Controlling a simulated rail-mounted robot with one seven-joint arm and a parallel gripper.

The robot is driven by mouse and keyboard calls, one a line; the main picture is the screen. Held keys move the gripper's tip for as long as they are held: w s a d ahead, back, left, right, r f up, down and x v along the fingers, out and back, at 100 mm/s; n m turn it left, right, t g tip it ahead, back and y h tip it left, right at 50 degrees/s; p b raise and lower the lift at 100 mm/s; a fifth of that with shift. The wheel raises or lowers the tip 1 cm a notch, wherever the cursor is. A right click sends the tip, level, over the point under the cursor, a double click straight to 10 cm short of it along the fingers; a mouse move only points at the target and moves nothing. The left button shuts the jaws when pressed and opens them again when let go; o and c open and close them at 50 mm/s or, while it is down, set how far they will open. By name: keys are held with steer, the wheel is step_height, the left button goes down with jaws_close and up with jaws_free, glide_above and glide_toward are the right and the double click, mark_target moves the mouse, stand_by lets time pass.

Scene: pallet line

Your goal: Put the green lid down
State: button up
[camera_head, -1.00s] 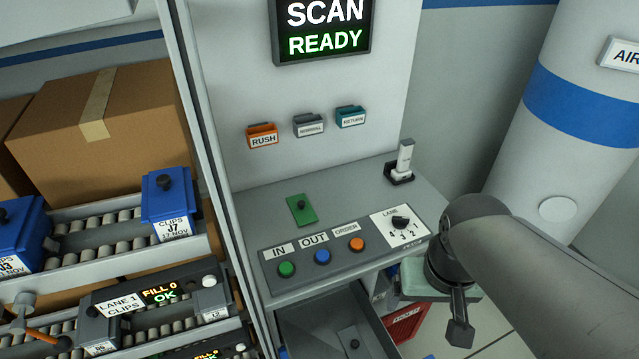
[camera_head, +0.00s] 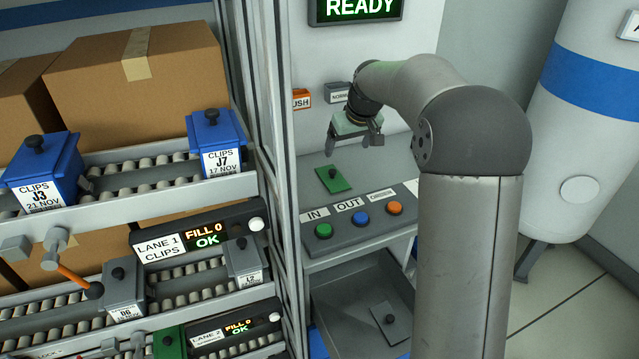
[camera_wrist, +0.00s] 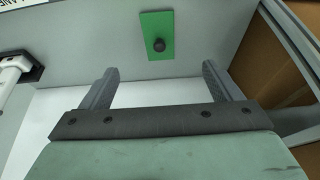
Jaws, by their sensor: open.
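The green lid (camera_head: 333,179) is a flat rectangle with a dark round knob. It lies on the grey console top (camera_head: 376,166), behind the row of buttons. It also shows in the wrist view (camera_wrist: 157,28), beyond the fingertips and roughly between them. My gripper (camera_head: 352,146) is open and empty, above the console and apart from the lid. In the wrist view both fingers of my gripper (camera_wrist: 158,72) stand wide apart with nothing between them.
Green, blue and orange buttons (camera_head: 359,217) line the console's front. Below is an open grey drawer (camera_head: 350,270) with a grey lid (camera_head: 390,322) in it. At left, a roller rack holds blue bins (camera_head: 217,143) and cartons (camera_head: 140,80). A rack post (camera_head: 270,110) stands between rack and console.

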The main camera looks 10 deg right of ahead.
steer(key=p, duration=0.2)
glide_toward(335, 181)
steer(key=shift+x, duration=1.05)
steer(key=shift+p+x, duration=1.05)
steer(key=shift+x, duration=1.55)
steer(key=shift+s, duration=0.1)
steer(key=c, duration=1.2)
steer(key=shift+o, duration=0.2)
steer(key=shift+r, duration=0.55)
step_height(335, 181, up, 2)
steer(key=shift+s+r+b, duration=0.15)
steer(key=shift+r+b, duration=0.05)
steer(key=shift+b, duration=0.3)
steer(key=s+d+r+b, duration=0.1)
steer(key=s+r+b, duration=0.1)
steer(key=s+r, duration=0.3)
steer(key=s+d+r+b, duration=0.1)
steer(key=s+r+b, duration=0.15)
steer(key=s, duration=0.55)
steer(key=w+a+f+m, duration=0.1)
steer(key=f, duration=0.1)
steer(key=w+f+m, duration=0.1)
steer(key=w, duration=0.1)
steer(key=w+a+f+m+h, duration=0.1)
steer(key=w+f, duration=0.1)
steer(key=shift+w+a+f, duration=0.1)
steer(key=shift+a+f, duration=0.2)
